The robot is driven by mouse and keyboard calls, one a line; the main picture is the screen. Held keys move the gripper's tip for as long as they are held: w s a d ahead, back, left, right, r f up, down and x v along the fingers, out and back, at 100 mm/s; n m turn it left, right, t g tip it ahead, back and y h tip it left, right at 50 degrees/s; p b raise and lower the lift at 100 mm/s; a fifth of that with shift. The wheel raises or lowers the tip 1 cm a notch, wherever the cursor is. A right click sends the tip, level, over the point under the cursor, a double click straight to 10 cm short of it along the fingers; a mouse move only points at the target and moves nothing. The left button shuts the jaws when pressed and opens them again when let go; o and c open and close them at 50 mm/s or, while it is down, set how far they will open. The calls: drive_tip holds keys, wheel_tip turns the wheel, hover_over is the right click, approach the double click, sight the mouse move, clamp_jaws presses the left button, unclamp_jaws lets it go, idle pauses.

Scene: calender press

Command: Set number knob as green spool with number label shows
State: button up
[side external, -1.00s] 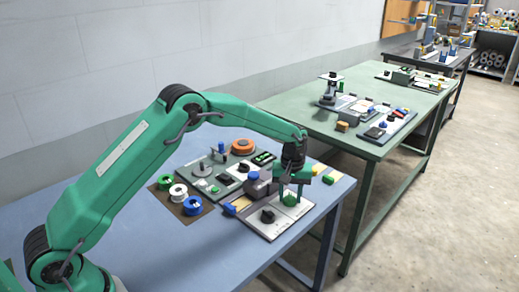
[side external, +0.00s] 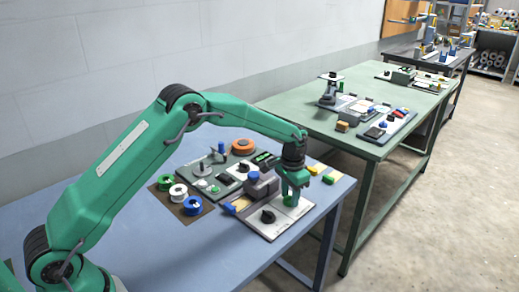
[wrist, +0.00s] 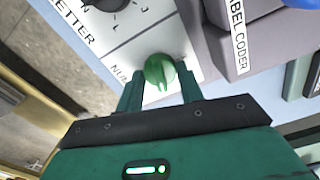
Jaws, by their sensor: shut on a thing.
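The green number knob (wrist: 160,70) sits on a pale panel marked "NU…", the rest of the word hidden. My gripper (wrist: 160,88) is shut on this knob, one finger on each side. In the side external view my gripper (side external: 292,196) points down at the panel, and the knob shows low between its fingers. The green spool (side external: 166,182) lies on a dark mat at the left, beside a white and a blue spool. No number label on it can be read.
A black letter knob (wrist: 108,4) is on the neighbouring panel. The grey label coder block (wrist: 235,50) stands close to the right of my fingers in the wrist view. An orange roll (side external: 243,146) lies at the back of the blue bench.

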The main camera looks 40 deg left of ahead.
sight(290, 196)
drive_tip(key=shift+r+m, duration=0.1)
drive_tip(key=shift+m, duration=1.3)
drive_tip(key=o, duration=1)
wheel_tip(290, 196, up, 7)
drive_tip(key=shift+r, duration=0.4)
drive_tip(key=shift+r, duration=0.1)
